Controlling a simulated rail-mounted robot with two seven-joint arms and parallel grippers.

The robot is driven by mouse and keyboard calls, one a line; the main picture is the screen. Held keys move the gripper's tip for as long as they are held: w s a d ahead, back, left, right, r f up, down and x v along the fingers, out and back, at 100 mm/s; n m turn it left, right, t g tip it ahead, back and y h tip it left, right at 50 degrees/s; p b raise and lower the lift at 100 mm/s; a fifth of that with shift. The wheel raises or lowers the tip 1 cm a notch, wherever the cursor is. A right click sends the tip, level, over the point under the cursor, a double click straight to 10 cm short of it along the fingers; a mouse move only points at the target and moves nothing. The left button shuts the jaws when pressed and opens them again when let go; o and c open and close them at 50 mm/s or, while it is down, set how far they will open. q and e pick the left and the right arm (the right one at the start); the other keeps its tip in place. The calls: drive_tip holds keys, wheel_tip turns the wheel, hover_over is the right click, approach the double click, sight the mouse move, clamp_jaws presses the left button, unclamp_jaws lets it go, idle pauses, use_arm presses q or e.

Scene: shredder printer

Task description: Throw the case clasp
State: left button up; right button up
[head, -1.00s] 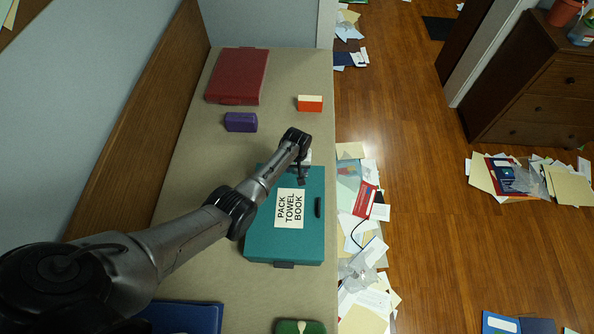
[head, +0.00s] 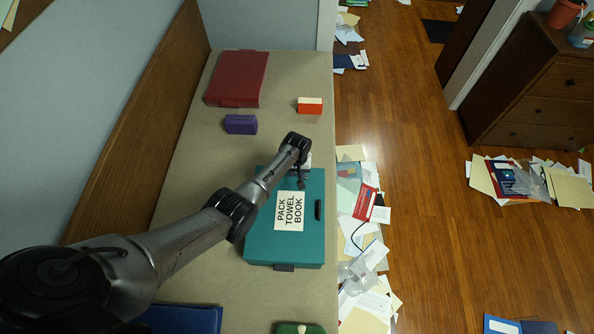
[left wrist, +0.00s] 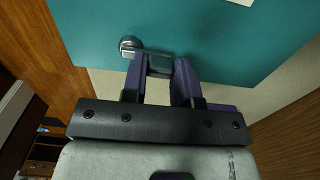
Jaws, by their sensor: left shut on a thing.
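The teal case (head: 300,245) lies on the bench with a label reading "PACK TOWEL BOOK" and a dark handle. My left gripper (head: 302,182) is at the case's far edge in the head view. In the left wrist view the case (left wrist: 215,35) fills the top, and a metal clasp (left wrist: 158,62) with a round pivot sits at its edge. The purple fingers of my left gripper (left wrist: 161,72) are shut on the clasp's bar, one finger on each side. The clasp is mostly hidden by my gripper in the head view. My right gripper is not in view.
On the bench (head: 190,170) are a red case (head: 237,78), a purple box (head: 241,124) and an orange-and-white box (head: 310,106). A blue item (head: 185,319) and a green item (head: 300,328) lie at the near end. Papers (head: 360,200) litter the floor to the right.

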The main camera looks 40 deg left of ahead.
use_arm(q)
drive_tip(key=shift+m, duration=0.3)
drive_tip(key=shift+w+a+m, duration=0.2)
drive_tip(key=shift+w+m, duration=0.05)
drive_tip(key=shift+m, duration=0.35)
drive_tip(key=shift+w+m, duration=0.2)
drive_tip(key=shift+m, duration=0.7)
drive_tip(key=m, duration=0.2)
drive_tip(key=w+m, duration=0.1)
drive_tip(key=m, duration=0.1)
drive_tip(key=shift+w+a+m+b, duration=0.15)
drive_tip(key=shift+m+b, duration=0.15)
drive_tip(key=m, duration=0.2)
drive_tip(key=w+m+b, duration=0.1)
drive_tip(key=m, duration=0.1)
drive_tip(key=shift+f, duration=0.1)
drive_tip(key=shift+w+d+m+b, duration=0.2)
drive_tip(key=shift+m, duration=0.75)
drive_tip(key=shift+w+d+m+b, duration=0.2)
drive_tip(key=shift+d+m+b, duration=0.05)
drive_tip(key=shift+m, duration=0.65)
drive_tip(key=shift+w+d+m+b, duration=0.2)
drive_tip(key=shift+m, duration=0.75)
